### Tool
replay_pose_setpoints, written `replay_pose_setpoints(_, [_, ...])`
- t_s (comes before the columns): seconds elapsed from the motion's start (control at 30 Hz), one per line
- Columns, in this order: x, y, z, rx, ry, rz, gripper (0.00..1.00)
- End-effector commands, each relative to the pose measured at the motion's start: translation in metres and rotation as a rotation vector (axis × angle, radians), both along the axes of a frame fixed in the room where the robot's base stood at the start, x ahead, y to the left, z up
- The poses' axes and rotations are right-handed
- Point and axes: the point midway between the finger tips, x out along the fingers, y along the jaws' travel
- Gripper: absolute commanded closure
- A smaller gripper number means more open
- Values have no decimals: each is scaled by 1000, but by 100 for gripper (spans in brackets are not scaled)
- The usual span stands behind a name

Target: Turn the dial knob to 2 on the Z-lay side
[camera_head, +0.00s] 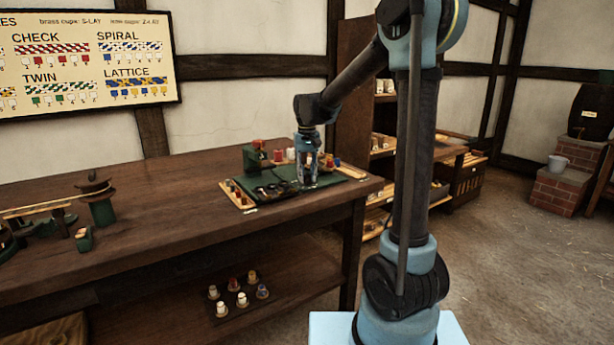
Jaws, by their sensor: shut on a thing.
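My gripper (308,180) points down over the right end of the workbench, at the dark green mat (334,183). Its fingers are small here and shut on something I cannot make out. A green device (251,160) stands at the back of the mat, left of my gripper. I cannot pick out the dial knob, its numbers or its pointer. A wall board (85,58) shows patterns named check, spiral, twin and lattice; its top line ties brass cups to S-lay and seemingly iron cups to Z-lay.
A wooden rack of small spools (238,196) lies along the mat's left edge. Red and white spools (279,155) stand behind the mat. A green post (102,208) with a round top stands at the bench's left. The bench middle (170,195) is clear. Spools (242,300) sit on the shelf below.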

Motion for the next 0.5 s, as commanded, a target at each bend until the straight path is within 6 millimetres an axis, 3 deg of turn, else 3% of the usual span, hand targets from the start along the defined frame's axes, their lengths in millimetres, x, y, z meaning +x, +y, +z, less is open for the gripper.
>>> replay_pose_setpoints(0.5, [4, 0, 1, 0, -7, -217, 99])
